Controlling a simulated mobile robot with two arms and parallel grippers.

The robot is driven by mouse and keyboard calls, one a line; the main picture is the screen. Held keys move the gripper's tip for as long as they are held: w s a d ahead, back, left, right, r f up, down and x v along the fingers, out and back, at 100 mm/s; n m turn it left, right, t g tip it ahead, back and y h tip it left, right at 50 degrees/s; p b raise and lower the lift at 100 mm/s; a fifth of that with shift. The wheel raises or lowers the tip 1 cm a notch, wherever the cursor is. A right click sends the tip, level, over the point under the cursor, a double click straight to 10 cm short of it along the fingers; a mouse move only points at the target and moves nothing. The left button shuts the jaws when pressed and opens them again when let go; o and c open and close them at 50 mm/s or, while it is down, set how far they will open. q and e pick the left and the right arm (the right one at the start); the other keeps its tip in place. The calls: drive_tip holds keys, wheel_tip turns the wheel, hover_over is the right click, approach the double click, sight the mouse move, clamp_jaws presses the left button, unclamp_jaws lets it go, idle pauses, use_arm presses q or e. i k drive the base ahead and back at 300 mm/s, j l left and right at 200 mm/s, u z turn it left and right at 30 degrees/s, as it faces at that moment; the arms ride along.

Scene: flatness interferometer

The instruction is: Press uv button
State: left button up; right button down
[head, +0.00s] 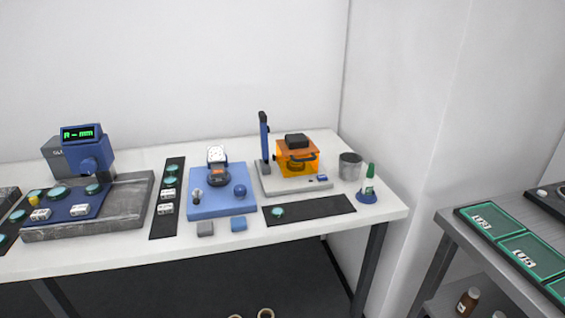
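The likely UV station is a light grey base (265,182) with an orange see-through shield (297,160) over it, on the right part of the white table. A blue and black upright post (264,138) stands at its left. Small dark and blue marks (321,179) sit on the base's front right edge. They may be the UV button, but they are too small to tell. Neither of my grippers is in view.
A grey metal cup (350,165) and a blue bottle with a green tip (368,186) stand right of the station. A black strip (325,206) lies in front. A blue tray (222,206) is left. A side bench (455,230) holds green trays.

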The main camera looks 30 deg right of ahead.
sight(320, 178)
drive_tip(key=z, duration=1.15)
